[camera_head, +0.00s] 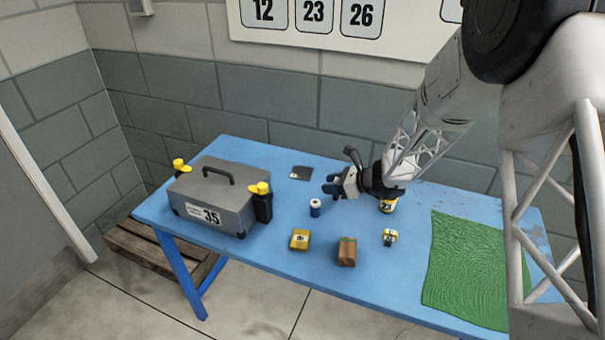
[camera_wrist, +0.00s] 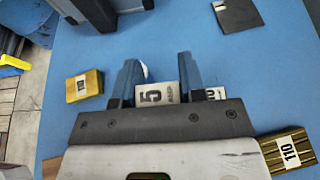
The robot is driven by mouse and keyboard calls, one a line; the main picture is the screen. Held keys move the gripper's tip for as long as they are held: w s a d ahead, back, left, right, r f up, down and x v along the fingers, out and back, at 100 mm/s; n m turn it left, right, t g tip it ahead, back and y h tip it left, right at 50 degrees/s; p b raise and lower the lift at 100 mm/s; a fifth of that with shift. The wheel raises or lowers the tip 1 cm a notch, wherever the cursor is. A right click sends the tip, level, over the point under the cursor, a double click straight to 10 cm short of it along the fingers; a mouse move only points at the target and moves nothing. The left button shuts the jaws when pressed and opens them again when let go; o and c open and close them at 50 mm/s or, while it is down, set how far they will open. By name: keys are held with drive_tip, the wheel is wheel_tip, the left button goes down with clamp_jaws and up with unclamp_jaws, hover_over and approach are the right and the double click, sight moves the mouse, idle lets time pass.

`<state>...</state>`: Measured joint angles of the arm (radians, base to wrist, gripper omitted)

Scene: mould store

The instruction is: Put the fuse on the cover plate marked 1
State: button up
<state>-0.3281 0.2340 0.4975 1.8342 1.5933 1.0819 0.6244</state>
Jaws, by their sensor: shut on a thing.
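My gripper (camera_head: 334,188) is above the blue table, pointing left in the head view. A dark flat plate (camera_head: 301,172) lies on the table behind and left of the gripper. It also shows at the top of the wrist view (camera_wrist: 238,14), apart from the fingers. It looks like a cover plate, but I cannot read its mark.
A grey case (camera_head: 212,190) marked 35 stands left. A green mat (camera_head: 465,270) lies right.

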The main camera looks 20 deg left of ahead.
drive_tip(key=x, duration=0.2)
drive_tip(key=r+x, duration=0.1)
drive_tip(key=x, duration=0.5)
drive_tip(key=shift+w+a+r, duration=0.1)
drive_tip(key=shift+w+a, duration=0.2)
drive_tip(key=shift+a, duration=0.1)
hover_over(298, 171)
drive_tip(key=shift+s+f, duration=0.15)
drive_tip(key=shift+f, duration=0.6)
drive_tip(key=shift+a, duration=0.1)
drive_tip(key=shift+f, duration=1.75)
drive_tip(key=shift+f, duration=0.1)
drive_tip(key=o, duration=0.9)
